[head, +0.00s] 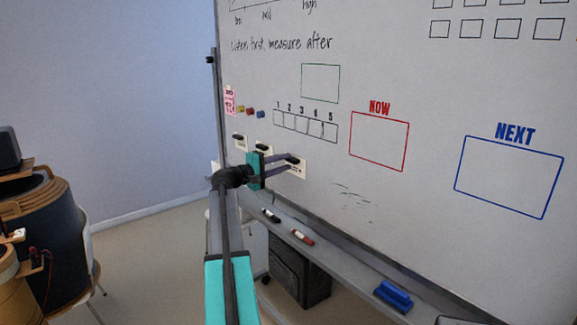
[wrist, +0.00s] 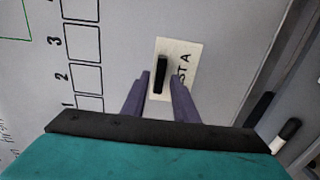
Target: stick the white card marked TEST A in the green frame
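The white card (head: 298,171) hangs on the whiteboard under a black magnet handle, below the numbered boxes. In the wrist view the card (wrist: 188,50) shows "ST A"; the rest of its text is hidden. My gripper (head: 281,164) is at the card, pointing at the board. In the wrist view its fingers (wrist: 158,76) stand apart on either side of the black handle (wrist: 162,73), with a gap at the left finger; contact at the right one is unclear. The green frame (head: 320,83) is drawn higher on the board, above the boxes, and is empty.
Two more cards with black handles (head: 239,138) hang left of my gripper. Small coloured magnets (head: 251,111) sit above them. Red NOW (head: 379,141) and blue NEXT (head: 509,177) frames are empty. The tray (head: 340,258) below holds markers and a blue eraser (head: 393,295).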

